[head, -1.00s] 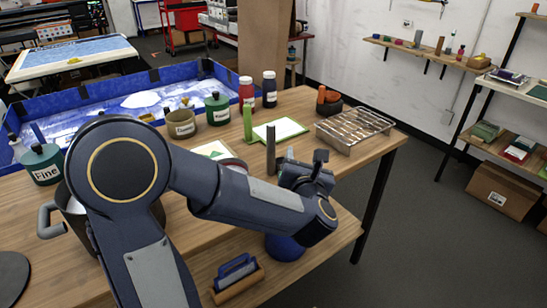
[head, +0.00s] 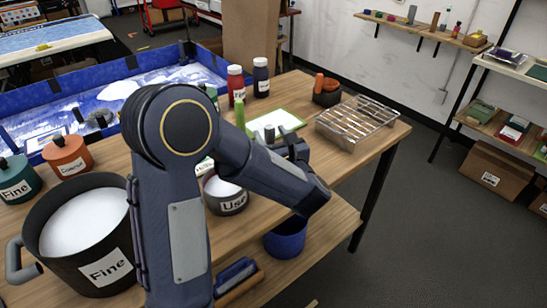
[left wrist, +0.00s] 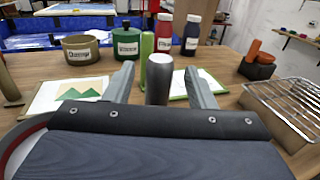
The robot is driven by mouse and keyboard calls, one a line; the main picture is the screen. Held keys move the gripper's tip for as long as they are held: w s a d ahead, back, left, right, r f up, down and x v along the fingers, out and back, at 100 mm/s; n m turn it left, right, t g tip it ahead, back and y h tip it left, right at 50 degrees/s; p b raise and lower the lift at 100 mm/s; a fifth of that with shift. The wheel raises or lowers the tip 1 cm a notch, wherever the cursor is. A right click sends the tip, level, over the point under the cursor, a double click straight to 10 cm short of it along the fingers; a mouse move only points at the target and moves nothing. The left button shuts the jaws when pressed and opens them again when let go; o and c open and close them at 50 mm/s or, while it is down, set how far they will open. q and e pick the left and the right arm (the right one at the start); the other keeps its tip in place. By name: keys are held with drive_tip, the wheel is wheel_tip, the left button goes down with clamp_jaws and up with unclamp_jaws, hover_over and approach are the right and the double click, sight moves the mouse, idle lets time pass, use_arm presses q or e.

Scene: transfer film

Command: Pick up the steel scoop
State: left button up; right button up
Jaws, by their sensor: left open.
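My left gripper (head: 283,143) is over the right part of the wooden table, mostly hidden behind my own forearm in the head view. In the left wrist view its fingers (left wrist: 159,68) are apart. A grey, metal-looking upright cylinder (left wrist: 159,84) shows between them; it may be the scoop's handle, but I cannot tell. In the head view the dark cylinder (head: 269,134) stands close to the gripper. No scoop bowl is clearly visible. I cannot tell whether the fingers touch the cylinder. My right gripper is not in view.
A wire rack (head: 357,122) stands right of the gripper. A green-edged card (head: 284,121) and red (head: 236,88) and dark (head: 261,80) bottles are behind. A pot labelled Use (head: 225,198) and a large pot labelled Fine (head: 107,267) stand nearer. A blue tray (head: 38,118) fills the back left.

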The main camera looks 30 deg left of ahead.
use_arm(q)
drive_tip(key=p+x, duration=0.1)
drive_tip(key=x, duration=0.2)
drive_tip(key=shift+w+a, duration=0.1)
drive_tip(key=shift+a, duration=0.1)
drive_tip(key=shift+c, duration=0.3)
clamp_jaws()
